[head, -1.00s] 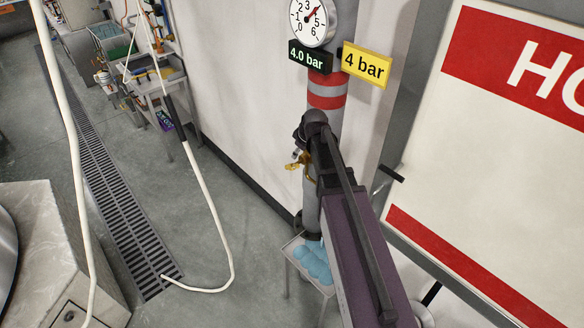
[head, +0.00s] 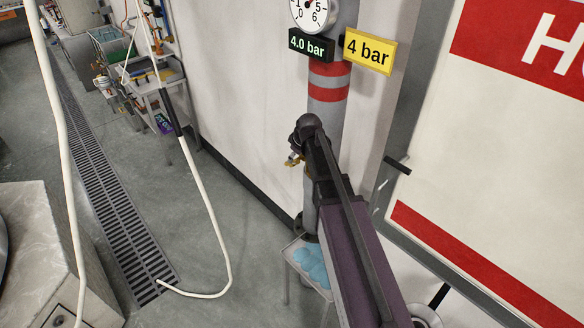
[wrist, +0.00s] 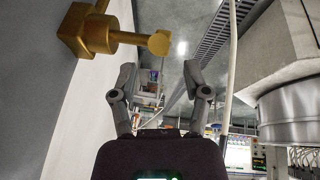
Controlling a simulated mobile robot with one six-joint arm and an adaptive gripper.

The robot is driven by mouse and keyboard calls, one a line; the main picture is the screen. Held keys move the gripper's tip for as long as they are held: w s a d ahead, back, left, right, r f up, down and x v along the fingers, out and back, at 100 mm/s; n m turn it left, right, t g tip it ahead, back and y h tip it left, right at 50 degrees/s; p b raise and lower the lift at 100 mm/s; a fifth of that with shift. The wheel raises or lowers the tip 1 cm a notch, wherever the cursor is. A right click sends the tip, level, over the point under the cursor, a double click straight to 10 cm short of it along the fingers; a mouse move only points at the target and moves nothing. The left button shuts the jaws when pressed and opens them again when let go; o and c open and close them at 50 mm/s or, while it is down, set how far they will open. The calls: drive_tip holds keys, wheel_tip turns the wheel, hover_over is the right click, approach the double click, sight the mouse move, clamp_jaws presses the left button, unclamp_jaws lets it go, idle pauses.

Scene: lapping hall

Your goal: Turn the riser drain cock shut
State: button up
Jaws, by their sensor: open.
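In the wrist view the cock (wrist: 100,36) is large at the upper left, a block with a stem ending in a round knob at right. My gripper (wrist: 160,76) is open and empty, its two fingers spread below and to the right of the cock, apart from it in the picture. In the head view the fingers are largely hidden by my arm.
A gauge (head: 316,10) tops the riser, with a 4.0 bar display (head: 311,44) and yellow 4 bar sign (head: 368,52). A stand with blue cloth (head: 311,265) is at its foot. A white board (head: 480,150) stands right; a white hose (head: 213,225) hangs left.

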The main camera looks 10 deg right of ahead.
drive_tip(key=shift+b+x, duration=2.5)
drive_tip(key=shift+x, duration=0.5)
clamp_jaws()
